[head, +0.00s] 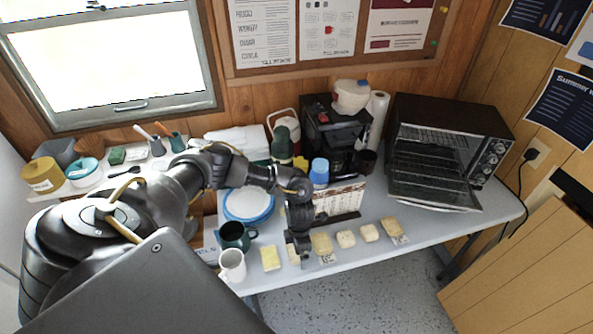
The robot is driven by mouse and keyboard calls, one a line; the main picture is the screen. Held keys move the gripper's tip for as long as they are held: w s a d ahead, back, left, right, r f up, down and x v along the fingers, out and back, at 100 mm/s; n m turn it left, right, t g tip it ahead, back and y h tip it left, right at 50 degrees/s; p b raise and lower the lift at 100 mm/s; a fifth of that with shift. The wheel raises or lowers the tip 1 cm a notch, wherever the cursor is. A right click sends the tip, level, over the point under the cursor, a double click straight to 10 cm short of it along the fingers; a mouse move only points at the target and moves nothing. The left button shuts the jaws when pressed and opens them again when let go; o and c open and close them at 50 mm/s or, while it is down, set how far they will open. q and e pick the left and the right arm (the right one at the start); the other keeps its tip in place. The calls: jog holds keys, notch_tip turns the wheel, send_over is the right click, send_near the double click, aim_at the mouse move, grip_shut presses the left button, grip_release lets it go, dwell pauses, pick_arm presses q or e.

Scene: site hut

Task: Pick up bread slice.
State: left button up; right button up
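Several small, pale yellow, bread-like pieces lie in a row along the front of the table. They include one at the left end (269,257), one just right of my gripper (322,244), two rounder ones (346,239) (370,233), and one at the right end (392,228). I cannot tell for sure which is the bread slice. My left gripper (299,252) points down over the row, between the left-end piece and the one to its right. It partly hides another pale piece. Its fingertips are too small and dark to show whether they are open or shut. My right gripper is out of view.
The toaster oven's door (435,194) hangs open at right. The table's front edge is close to the row.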

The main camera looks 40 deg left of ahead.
pick_arm(q)
jog(key=shift+f, duration=0.1)
jog(key=c, duration=1.1)
jog(key=shift+o, duration=0.2)
jog(key=shift+r, duration=0.4)
notch_tip(320, 180, up, 2)
jog(key=shift+r, duration=0.15)
jog(key=s+d+r+b, duration=0.1)
jog(key=s+d+r, duration=0.6)
jog(key=d+r, duration=0.3)
jog(key=shift+d, duration=1.1)
